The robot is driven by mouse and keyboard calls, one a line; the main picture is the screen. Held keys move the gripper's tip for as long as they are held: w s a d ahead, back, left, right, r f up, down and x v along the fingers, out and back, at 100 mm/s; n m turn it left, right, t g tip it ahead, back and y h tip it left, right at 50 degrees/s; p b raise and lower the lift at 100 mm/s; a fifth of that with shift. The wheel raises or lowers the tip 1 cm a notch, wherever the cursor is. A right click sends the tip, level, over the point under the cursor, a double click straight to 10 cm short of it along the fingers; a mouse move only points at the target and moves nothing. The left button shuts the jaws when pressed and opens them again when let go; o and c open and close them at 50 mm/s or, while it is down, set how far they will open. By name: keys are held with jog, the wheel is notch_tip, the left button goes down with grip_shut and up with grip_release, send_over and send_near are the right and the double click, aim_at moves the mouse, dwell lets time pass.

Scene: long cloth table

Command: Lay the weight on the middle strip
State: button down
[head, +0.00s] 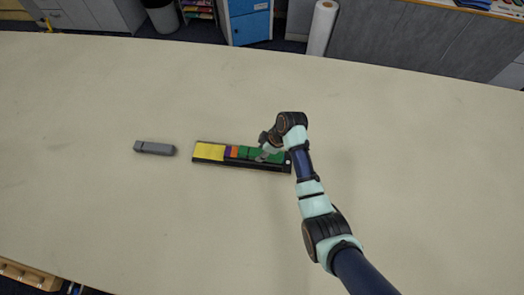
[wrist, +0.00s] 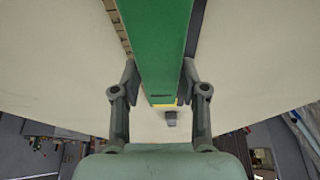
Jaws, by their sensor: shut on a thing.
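A grey bar, likely the weight (head: 154,148), lies on the table to the left, apart from my gripper. A dark long tray (head: 240,166) holds a row of coloured pieces: yellow (head: 209,152) at the left, then narrow purple and orange, then green. My gripper (head: 264,155) is at the right part of the tray, shut on a green strip (wrist: 162,45), which lies between its fingers in the wrist view. My wrist hides part of the green row in the head view.
The pale table (head: 90,210) is wide and clear around the tray and the grey bar. A blue cabinet (head: 249,25), a bin (head: 163,17) and a white roll (head: 322,27) stand beyond its far edge.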

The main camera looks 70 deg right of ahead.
jog(key=c, duration=0.6)
grip_release()
jog(key=v, duration=1.2)
jog(key=shift+w+r+p, duration=0.1)
jog(key=shift+r+p, duration=0.05)
jog(key=shift+p, duration=0.15)
